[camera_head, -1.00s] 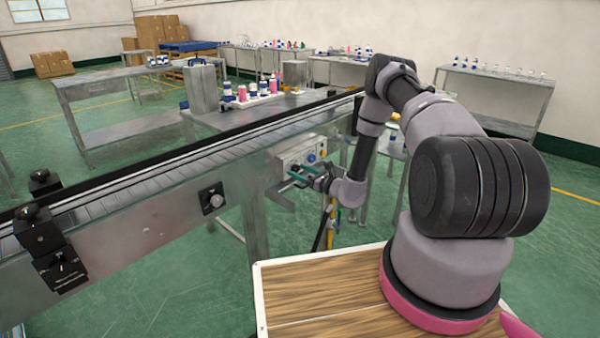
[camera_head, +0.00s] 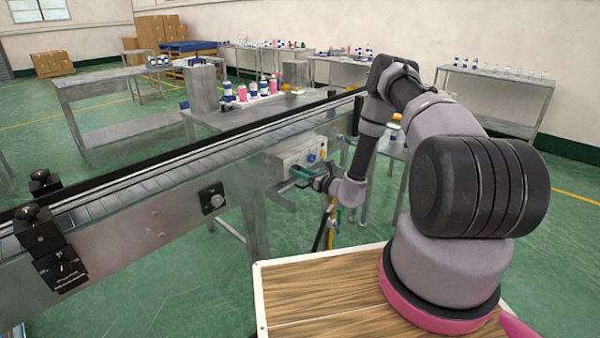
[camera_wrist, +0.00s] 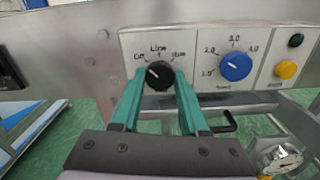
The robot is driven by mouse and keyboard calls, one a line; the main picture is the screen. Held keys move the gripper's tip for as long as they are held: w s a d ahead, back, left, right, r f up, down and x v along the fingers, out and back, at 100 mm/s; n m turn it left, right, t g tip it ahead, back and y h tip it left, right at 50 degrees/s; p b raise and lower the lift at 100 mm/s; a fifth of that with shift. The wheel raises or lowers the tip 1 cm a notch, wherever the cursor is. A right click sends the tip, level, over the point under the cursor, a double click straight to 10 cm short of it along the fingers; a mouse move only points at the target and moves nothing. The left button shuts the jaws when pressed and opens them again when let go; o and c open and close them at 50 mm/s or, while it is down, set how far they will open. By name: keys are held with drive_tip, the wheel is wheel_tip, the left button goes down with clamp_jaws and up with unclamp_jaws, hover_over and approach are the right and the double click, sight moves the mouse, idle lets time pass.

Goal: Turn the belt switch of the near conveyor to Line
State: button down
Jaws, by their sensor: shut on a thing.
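In the head view my gripper (camera_head: 297,181) is at the control box (camera_head: 301,152) on the side of the near conveyor (camera_head: 150,235). The knob itself is hidden there by the fingers.
Right of the switch are a blue dial (camera_wrist: 235,66) marked with numbers, a yellow button (camera_wrist: 286,69) and a dark green button (camera_wrist: 296,40). A black hooked handle (camera_wrist: 222,124) and a round gauge (camera_wrist: 283,158) sit below. Another black knob (camera_head: 212,198) is on the conveyor side.

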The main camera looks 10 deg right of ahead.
drive_tip(key=shift+m, duration=4.1)
drive_tip(key=shift+c, duration=2.1)
unclamp_jaws()
drive_tip(key=v, duration=1.1)
